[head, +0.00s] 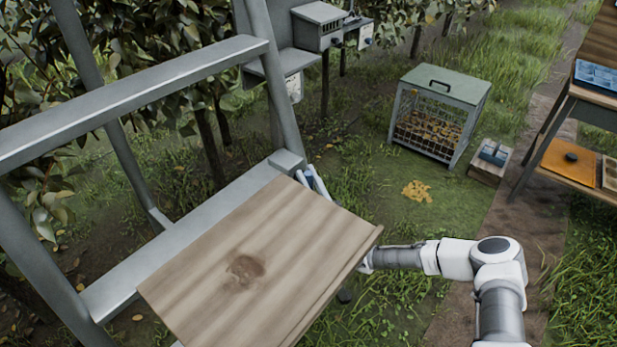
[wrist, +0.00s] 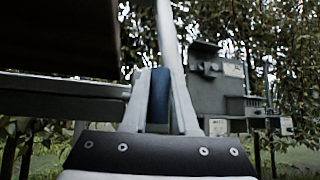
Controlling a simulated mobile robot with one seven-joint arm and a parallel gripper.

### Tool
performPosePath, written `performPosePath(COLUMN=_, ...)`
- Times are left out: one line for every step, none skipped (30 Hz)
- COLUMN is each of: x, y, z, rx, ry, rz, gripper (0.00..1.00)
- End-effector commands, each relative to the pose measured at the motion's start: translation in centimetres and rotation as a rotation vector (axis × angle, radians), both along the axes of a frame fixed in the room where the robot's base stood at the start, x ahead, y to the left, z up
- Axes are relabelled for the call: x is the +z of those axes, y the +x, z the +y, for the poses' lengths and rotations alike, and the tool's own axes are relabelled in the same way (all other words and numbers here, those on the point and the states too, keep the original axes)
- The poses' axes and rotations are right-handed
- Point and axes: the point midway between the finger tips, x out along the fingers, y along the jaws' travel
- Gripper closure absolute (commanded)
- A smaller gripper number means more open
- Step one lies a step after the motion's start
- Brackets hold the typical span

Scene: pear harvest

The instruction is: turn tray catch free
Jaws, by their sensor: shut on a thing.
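The wooden tray (head: 235,270) is a brown board with a dark round stain, set against a grey metal frame (head: 150,95). In the wrist view its dark underside (wrist: 55,45) fills the upper left. My gripper (head: 310,177) is at the tray's far right corner, beside the frame's lower rail. In the wrist view my gripper (wrist: 162,80) has its pale fingers shut on the blue catch (wrist: 158,100), which stands upright between them.
A wire cage with a green lid (head: 440,110) stands on the grass at the back. A small crate (head: 490,162) is right of it. A wooden table (head: 600,45) stands far right. Grey boxes (head: 320,25) are behind the frame.

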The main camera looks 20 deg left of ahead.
Motion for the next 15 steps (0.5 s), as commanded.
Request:
performPosePath(x=-0.12, y=0.03, z=-0.03, rx=0.000, ry=-0.001, rz=0.004, gripper=1.00)
performPosePath(x=-0.13, y=0.02, z=-0.02, rx=0.000, ry=-0.001, rz=0.004, gripper=1.00)
performPosePath(x=-0.13, y=0.02, z=-0.02, rx=0.000, ry=-0.001, rz=0.004, gripper=1.00)
performPosePath(x=-0.13, y=0.02, z=-0.02, rx=0.000, ry=-0.001, rz=0.004, gripper=1.00)
performPosePath(x=-0.13, y=0.02, z=-0.02, rx=0.000, ry=-0.001, rz=0.004, gripper=1.00)
performPosePath(x=-0.13, y=0.02, z=-0.02, rx=0.000, ry=-0.001, rz=0.004, gripper=1.00)
performPosePath(x=-0.13, y=0.02, z=-0.02, rx=0.000, ry=-0.001, rz=0.004, gripper=1.00)
performPosePath(x=-0.13, y=0.01, z=-0.02, rx=0.000, ry=-0.001, rz=0.004, gripper=0.71)
performPosePath(x=-0.13, y=0.01, z=-0.02, rx=0.001, ry=-0.001, rz=0.003, gripper=0.64)
performPosePath(x=-0.13, y=0.01, z=-0.02, rx=0.001, ry=-0.001, rz=0.003, gripper=0.58)
performPosePath(x=-0.12, y=0.01, z=-0.02, rx=0.001, ry=0.000, rz=0.003, gripper=0.53)
performPosePath(x=-0.11, y=0.01, z=0.00, rx=0.001, ry=0.000, rz=0.003, gripper=0.46)
performPosePath(x=-0.11, y=0.00, z=-0.01, rx=0.000, ry=-0.001, rz=0.002, gripper=0.43)
performPosePath(x=-0.09, y=0.00, z=-0.01, rx=0.000, ry=-0.001, rz=0.002, gripper=0.43)
performPosePath(x=-0.08, y=0.00, z=-0.01, rx=0.000, ry=0.000, rz=0.002, gripper=0.43)
